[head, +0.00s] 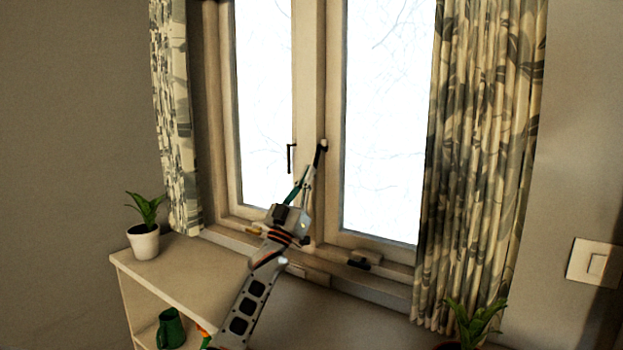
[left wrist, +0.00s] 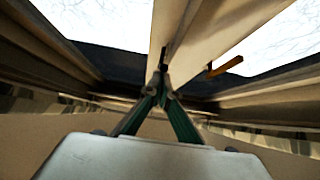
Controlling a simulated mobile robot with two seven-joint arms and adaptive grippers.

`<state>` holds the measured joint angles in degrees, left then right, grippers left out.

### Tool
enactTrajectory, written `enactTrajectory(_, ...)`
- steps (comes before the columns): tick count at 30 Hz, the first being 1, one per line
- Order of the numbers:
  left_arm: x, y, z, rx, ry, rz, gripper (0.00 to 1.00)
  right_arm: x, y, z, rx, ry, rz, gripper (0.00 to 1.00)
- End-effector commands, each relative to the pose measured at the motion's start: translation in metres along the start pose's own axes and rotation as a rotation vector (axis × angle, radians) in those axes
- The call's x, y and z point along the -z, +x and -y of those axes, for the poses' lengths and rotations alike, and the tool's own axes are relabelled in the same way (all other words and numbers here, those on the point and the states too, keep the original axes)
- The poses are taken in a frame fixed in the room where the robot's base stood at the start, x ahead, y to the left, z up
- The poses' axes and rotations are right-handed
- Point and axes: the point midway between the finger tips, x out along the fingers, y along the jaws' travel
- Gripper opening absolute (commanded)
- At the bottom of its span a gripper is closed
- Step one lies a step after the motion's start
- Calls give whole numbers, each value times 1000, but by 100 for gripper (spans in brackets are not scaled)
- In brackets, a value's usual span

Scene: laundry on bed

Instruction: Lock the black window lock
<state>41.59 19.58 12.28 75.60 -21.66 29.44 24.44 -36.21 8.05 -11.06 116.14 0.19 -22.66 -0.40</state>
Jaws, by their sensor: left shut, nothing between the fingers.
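A black window handle (head: 321,153) sits on the frame of the right pane, tilted, with its lower end down to the left. A second black handle (head: 290,157) hangs straight down on the left pane's frame. My left gripper (head: 311,170) is shut and empty, its fingertips at the lower end of the tilted handle; I cannot tell whether they touch. In the left wrist view the shut fingertips (left wrist: 163,78) are close below a dark handle (left wrist: 165,56). Another handle (left wrist: 226,67) shows to their right, apart from them. My right gripper is not in view.
A potted plant (head: 144,240) stands on the white shelf (head: 195,268), another plant (head: 472,322) at lower right. A green mug (head: 171,328) is below. Curtains (head: 485,160) flank the window.

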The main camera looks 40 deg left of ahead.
Motion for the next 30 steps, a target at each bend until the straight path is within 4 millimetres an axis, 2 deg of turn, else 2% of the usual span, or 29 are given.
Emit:
enactTrajectory(1, -8, -4, 0, -1, 3, 5, 0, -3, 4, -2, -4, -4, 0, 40)
enactTrajectory(10, -27, 0, 0, 0, 1, 3, 0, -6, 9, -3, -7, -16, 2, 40)
enactTrajectory(19, -23, -2, 0, 0, 1, 1, 0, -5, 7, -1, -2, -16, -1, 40)
enactTrajectory(23, -24, -17, 0, 0, 0, 3, 0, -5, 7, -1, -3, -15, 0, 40)
enactTrajectory(28, -25, -52, 0, -1, 1, 5, 0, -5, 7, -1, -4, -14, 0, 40)
enactTrajectory(30, -13, -60, 1, -1, 3, 0, 0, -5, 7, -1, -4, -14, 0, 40)
